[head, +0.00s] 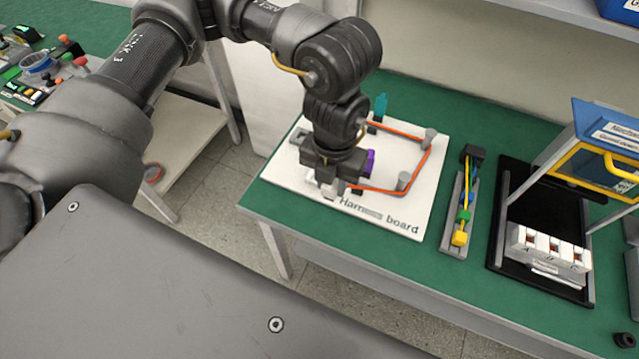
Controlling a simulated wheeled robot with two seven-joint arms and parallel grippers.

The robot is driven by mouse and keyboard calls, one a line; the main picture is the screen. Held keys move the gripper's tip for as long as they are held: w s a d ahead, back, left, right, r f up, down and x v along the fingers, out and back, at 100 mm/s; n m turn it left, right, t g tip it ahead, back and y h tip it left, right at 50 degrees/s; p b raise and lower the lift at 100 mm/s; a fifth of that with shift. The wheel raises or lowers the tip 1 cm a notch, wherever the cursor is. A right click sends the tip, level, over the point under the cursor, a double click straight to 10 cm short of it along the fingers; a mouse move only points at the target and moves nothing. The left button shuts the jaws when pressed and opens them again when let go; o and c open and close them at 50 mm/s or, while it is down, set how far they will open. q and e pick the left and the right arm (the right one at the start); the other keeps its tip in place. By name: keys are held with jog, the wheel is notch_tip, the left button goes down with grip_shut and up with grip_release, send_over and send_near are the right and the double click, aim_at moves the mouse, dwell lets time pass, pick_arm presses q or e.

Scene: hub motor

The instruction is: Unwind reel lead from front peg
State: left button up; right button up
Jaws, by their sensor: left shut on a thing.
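A white harness board (290,170) lies on the green table. An orange lead (398,133) runs from near a teal part (380,106) at the back to the back right grey peg (430,136). From there it comes forward around the front grey peg (404,180) and goes left towards my left gripper (330,187). My left gripper points down low over the board's front left part and is shut, apparently on the lead's near end. The wrist hides much of that end. A purple part (370,161) shows beside the wrist. My right gripper is not in view.
Right of the board stand a narrow grey holder (455,215) with coloured parts and a black tray (510,190) with a white block (548,248). A blue and yellow frame (600,150) rises over the tray. Another green table is at far left.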

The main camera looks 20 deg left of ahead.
pick_arm(q)
jog(key=w+d+b, duration=0.3)
jog(key=w+d, duration=0.3)
jog(key=d, duration=0.2)
jog(key=shift+w+d+f, duration=0.2)
jog(key=shift+w+f, duration=0.1)
jog(key=shift+f, duration=0.15)
jog(key=d, duration=0.8)
jog(key=shift+w+b, duration=0.25)
jog(key=shift+b, duration=0.1)
jog(key=w+d, duration=0.4)
jog(key=w, duration=0.1)
jog(key=shift+d, duration=0.25)
jog(key=shift+w+a, duration=0.1)
